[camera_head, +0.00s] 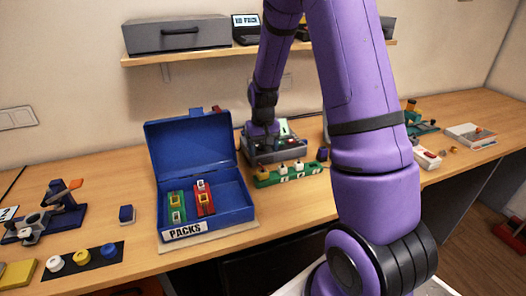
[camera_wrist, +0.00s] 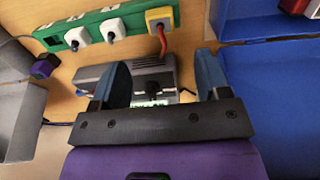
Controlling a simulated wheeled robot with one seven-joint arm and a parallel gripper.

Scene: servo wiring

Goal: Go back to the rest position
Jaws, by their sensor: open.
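My gripper (camera_wrist: 162,74) is open, its two blue-grey fingers spread and nothing held between them. In the wrist view a dark grey device (camera_wrist: 152,70) with a black knob or plug shows beyond and between the fingers; I cannot tell how large the gap is. In the head view my purple wrist hangs low over the grey servo unit (camera_head: 282,154) at the back of the bench, and the fingertips are hidden there. A green strip (camera_head: 264,179) with white plugs lies in front of the unit. In the wrist view, this strip (camera_wrist: 66,46) has a yellow plug with a red cable.
An open blue box (camera_head: 245,212) labelled PACKS holds a green and a red pack, left of my gripper. A shelf (camera_head: 190,55) with a grey case (camera_head: 175,33) is above the bench.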

